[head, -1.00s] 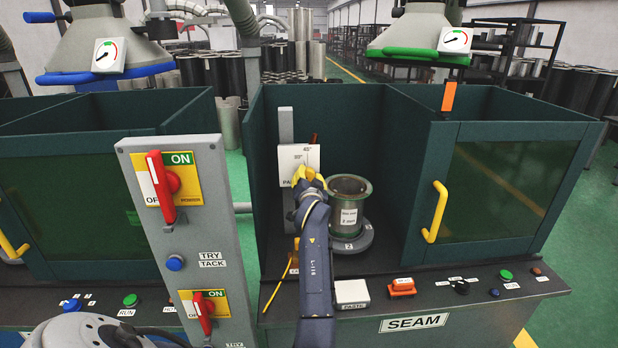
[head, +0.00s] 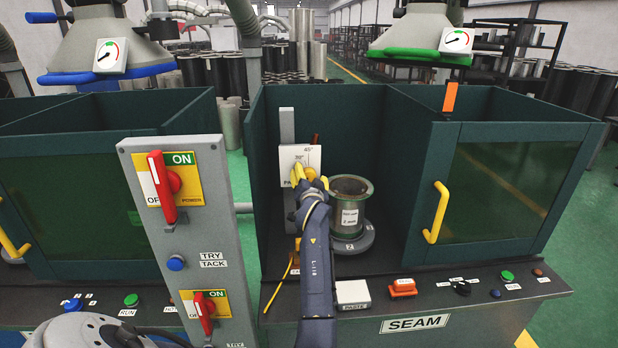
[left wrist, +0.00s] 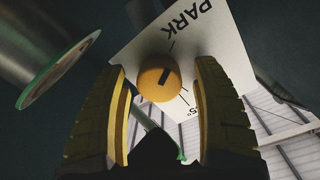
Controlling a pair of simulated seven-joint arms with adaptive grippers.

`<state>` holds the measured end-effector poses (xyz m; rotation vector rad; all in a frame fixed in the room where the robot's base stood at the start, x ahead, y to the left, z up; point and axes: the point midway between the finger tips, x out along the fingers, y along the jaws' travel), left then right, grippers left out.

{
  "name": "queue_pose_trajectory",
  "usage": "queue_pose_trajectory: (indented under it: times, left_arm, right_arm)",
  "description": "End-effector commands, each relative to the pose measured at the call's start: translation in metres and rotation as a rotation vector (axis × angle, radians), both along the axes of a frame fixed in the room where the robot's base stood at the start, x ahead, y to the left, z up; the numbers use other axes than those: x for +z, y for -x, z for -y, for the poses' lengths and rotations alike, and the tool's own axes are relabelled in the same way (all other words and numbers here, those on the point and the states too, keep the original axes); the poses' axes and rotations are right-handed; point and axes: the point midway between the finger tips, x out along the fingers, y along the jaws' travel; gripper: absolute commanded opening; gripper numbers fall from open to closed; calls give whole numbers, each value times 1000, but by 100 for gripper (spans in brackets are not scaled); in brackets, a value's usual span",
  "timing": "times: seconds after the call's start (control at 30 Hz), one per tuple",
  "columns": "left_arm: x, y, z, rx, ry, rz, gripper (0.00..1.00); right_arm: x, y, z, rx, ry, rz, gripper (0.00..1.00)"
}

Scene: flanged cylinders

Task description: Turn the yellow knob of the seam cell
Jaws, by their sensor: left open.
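The yellow knob (left wrist: 158,80) is round with a dark mark on its face. It sits on a white plate (left wrist: 205,50) marked PARK and with a degree scale; the plate (head: 296,156) also stands in the seam cell in the head view. My left gripper (head: 310,177) is at this plate, and its yellow fingers cover the knob there. In the left wrist view my left gripper (left wrist: 161,70) is open, with one finger on each side of the knob and visible gaps. I cannot tell how deep the fingertips reach. My right gripper is not in view.
A flanged cylinder (head: 350,204) stands on a round base (head: 354,241) just right of my left gripper. Green cell walls enclose this space. The seam cell's front panel has an orange button (head: 403,287) and a PASTE pad (head: 352,292). A grey switch post (head: 183,235) stands left.

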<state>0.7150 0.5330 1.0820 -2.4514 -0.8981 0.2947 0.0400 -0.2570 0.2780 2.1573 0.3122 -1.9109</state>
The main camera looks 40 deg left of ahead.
Motion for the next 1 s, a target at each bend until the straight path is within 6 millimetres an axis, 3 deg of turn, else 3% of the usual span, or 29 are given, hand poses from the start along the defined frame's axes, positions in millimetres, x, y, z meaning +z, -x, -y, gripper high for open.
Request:
queue_pose_trajectory:
  times: [0.6,1.0]
  left_arm:
    - [2,51,44,0,1,1,66]
    - [2,57,49,0,0,0,66]
  right_arm:
    - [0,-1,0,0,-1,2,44]
    - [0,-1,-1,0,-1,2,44]
